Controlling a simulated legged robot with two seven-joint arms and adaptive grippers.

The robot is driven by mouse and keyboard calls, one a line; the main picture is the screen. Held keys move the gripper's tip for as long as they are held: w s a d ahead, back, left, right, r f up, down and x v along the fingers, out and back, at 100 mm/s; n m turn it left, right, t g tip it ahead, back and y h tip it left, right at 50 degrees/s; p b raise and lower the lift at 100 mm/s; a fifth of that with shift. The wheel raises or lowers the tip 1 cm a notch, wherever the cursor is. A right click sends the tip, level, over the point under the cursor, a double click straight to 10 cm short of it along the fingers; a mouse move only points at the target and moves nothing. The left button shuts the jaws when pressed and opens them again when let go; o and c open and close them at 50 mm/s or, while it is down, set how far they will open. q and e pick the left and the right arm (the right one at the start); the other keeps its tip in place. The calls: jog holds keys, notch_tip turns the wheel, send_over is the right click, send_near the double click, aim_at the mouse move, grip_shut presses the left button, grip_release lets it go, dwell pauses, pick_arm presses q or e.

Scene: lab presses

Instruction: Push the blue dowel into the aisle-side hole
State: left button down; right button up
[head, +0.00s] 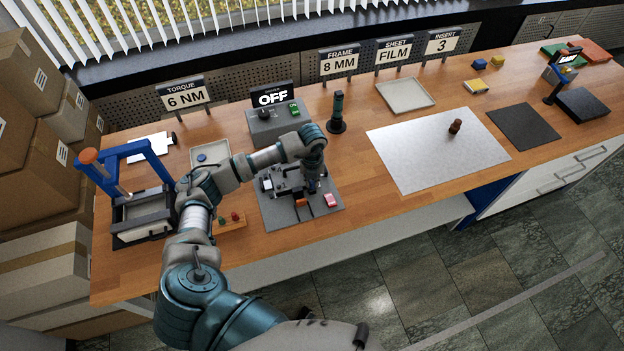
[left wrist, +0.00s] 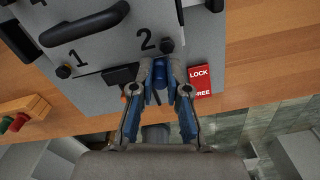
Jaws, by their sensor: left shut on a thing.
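My left gripper (head: 312,185) reaches down over the fixture on the grey base plate (head: 277,222). In the left wrist view the left gripper (left wrist: 160,80) is shut on the blue dowel (left wrist: 160,70), which shows between its fingertips. The dowel is at the edge of the light grey fixture plate (left wrist: 105,50), just below the number 2 and a black knob (left wrist: 167,45). I cannot make out the aisle-side hole, nor whether the dowel's tip is in it. My right gripper is not in view.
A red LOCK/FREE tag (left wrist: 200,81) lies right of the fingers. A black handle (left wrist: 85,24) rises from the plate. A wooden block with green and red pegs (head: 230,222) sits to the left. A blue-framed press (head: 130,190) stands further left.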

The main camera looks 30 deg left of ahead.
aim_at(312, 181)
pick_arm(q)
jog(key=c, duration=1.1)
grip_release()
notch_tip(312, 181, up, 12)
jog(key=shift+f, duration=0.1)
